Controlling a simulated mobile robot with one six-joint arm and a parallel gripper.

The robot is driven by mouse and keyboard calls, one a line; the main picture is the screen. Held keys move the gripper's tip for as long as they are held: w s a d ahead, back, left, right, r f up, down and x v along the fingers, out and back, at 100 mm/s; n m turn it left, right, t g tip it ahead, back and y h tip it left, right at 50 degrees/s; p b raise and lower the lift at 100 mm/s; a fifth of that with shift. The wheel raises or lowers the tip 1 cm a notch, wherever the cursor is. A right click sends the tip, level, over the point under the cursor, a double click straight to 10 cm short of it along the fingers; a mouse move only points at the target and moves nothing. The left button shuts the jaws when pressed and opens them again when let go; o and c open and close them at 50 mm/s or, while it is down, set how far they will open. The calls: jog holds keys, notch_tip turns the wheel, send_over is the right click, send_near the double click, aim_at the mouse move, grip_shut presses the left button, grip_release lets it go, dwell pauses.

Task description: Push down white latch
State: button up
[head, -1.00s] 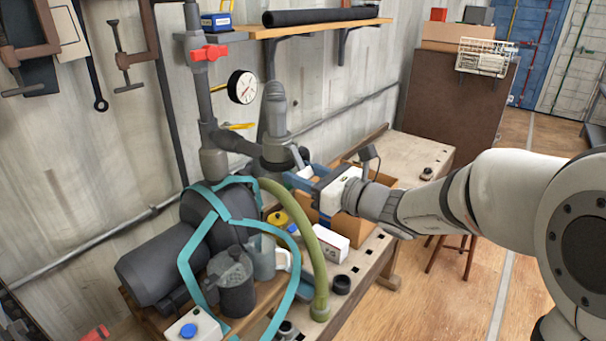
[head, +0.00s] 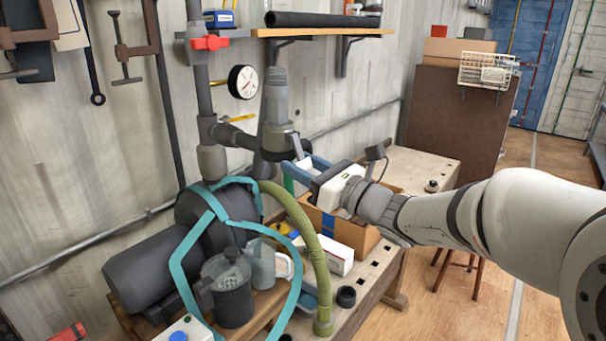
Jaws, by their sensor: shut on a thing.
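My gripper (head: 294,162) has blue fingers and reaches left to the grey upright pipe fitting (head: 276,115) by the wall. The fingers are shut on a small white part (head: 304,163) that shows between them, beside the lower end of the fitting. I cannot tell for sure that this part is the white latch. Its lower side and its join to the fitting are hidden by the fingers and the fitting. A short grey lever (head: 297,147) stands just above the fingertips. A green strip (head: 289,185) shows below them.
An open cardboard box (head: 358,236) and a white carton (head: 338,256) stand below my gripper. A shelf (head: 325,31) is above.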

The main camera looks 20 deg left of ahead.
jog(key=o, duration=1)
jog(key=b+v, duration=0.2)
jog(key=v, duration=0.5)
jog(key=shift+s+d+f, duration=0.1)
jog(key=shift+d, duration=0.3)
